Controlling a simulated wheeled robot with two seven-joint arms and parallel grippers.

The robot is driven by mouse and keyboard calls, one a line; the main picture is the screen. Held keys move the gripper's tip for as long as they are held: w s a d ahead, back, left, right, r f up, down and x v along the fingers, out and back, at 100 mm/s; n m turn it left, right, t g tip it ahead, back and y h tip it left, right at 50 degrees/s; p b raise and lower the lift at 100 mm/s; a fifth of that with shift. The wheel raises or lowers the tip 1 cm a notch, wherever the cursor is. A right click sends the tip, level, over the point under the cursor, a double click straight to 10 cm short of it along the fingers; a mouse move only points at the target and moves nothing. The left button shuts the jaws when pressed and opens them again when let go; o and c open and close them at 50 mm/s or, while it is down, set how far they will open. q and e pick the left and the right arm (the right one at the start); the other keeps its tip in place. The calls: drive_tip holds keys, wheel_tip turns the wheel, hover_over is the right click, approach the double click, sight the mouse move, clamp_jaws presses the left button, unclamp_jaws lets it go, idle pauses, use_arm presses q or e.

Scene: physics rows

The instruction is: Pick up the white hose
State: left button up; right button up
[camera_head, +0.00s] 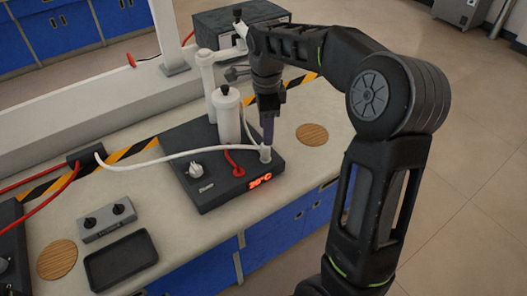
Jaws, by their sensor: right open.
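The white hose (180,155) starts near a small black block at left, dips, and runs right across the top of the black heater unit (222,193), which shows a red "20°C" display. Its right end reaches a small white fitting (265,154) at the unit's right side. My right gripper (267,142) points down just above this fitting, beside the hose end. It is open. The fingers overlap in this view, so I cannot tell whether they touch or surround the hose. My left gripper is not in view.
A white cylinder (227,116) stands on the unit, left of my gripper. A black tray (121,260), a grey box with knobs (107,219) and cork discs (312,134) lie on the bench. A grey instrument stands behind.

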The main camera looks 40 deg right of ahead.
sight(262, 152)
drive_tip(key=shift+w+f, duration=0.1)
drive_tip(key=shift+w, duration=0.1)
drive_tip(key=shift+f, duration=1.25)
drive_tip(key=shift+w+f+p, duration=0.1)
drive_tip(key=shift+f+p, duration=0.6)
drive_tip(key=shift+f, duration=1.95)
clamp_jaws()
